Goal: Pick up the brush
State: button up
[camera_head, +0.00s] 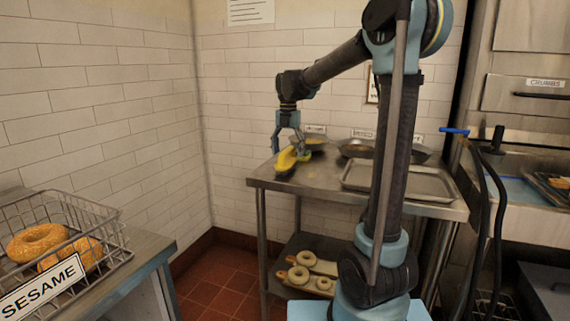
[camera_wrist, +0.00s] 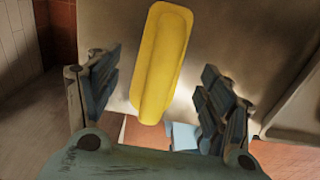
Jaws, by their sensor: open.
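The brush (camera_head: 285,161) has a long yellow body with dark bristles low on its near side. It lies at the left end of the steel table (camera_head: 330,196). My gripper (camera_head: 289,147) points down just above it, fingers apart. In the wrist view the brush (camera_wrist: 162,62) runs lengthwise up the picture, slightly tilted, between the two dark fingers of my open gripper (camera_wrist: 160,90). There is a visible gap on each side. Its near end reaches close to my palm, and the bristles are hidden in that view. I cannot tell the exact height gap.
Round pans (camera_head: 357,149) stand along the wall at the table's back. A flat metal tray (camera_head: 432,183) lies to the right. The lower shelf holds bagels (camera_head: 299,275) on boards. A wire basket (camera_head: 112,222) marked SESAME stands at front left.

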aim_at(287, 160)
jog(key=shift+a+f, duration=0.1)
jog(key=shift+f, duration=2.2)
jog(key=shift+c, duration=0.3)
jog(key=c, duration=1.3)
jog(key=shift+r, duration=0.15)
notch_tip(287, 160, up, 18)
jog(key=o, duration=0.3)
